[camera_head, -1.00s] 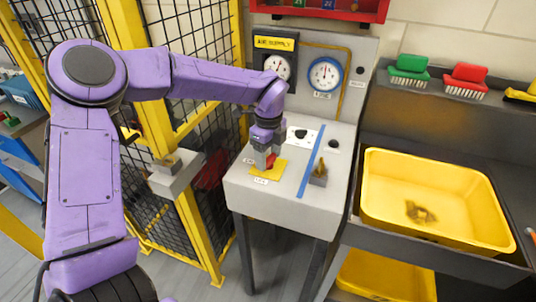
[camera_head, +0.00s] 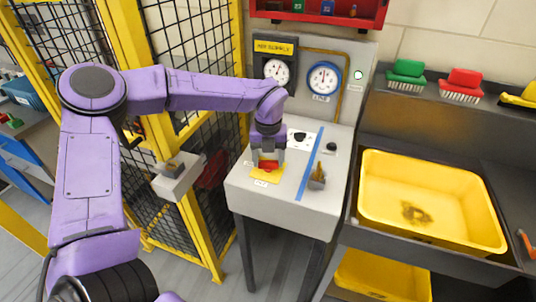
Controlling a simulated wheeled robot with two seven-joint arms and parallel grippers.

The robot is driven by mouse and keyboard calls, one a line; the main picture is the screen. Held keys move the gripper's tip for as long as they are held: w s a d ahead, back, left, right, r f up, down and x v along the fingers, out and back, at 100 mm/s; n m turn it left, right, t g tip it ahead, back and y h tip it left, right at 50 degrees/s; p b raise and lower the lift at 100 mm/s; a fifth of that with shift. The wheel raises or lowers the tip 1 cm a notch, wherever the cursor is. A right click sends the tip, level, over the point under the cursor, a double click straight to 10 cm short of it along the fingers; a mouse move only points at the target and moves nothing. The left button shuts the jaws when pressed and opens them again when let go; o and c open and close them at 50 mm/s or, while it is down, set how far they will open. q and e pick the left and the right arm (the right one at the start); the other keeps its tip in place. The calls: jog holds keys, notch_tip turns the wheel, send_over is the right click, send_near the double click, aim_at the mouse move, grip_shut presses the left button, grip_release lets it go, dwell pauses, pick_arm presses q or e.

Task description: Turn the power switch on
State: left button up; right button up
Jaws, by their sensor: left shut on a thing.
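The power switch is a red handle (camera_head: 266,165) on a yellow plate (camera_head: 264,177), at the left of the grey console's sloping top (camera_head: 285,200). My left gripper (camera_head: 268,158) points down over it and is shut on the red handle. The handle lies crosswise, left to right, between the fingers, which hide part of it. White labels are beside the plate, too small to read. A small round lamp (camera_head: 358,75) on the upright panel looks bright, pale green-white. My right gripper is out of view.
A yellow tub (camera_head: 430,235) stands at right; a yellow-framed mesh fence is at left.

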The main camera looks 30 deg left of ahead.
aim_at(268, 161)
pick_arm(q)
jog(key=shift+r+m+p, duration=0.1)
jog(key=shift+m+p, duration=0.7)
jog(key=shift+m, duration=1.1)
jog(key=o, duration=1.1)
jog(key=shift+c, duration=0.2)
notch_tip(268, 161, up, 10)
jog(key=b, duration=0.2)
jog(key=shift+r, duration=0.25)
jog(key=shift+s, duration=0.1)
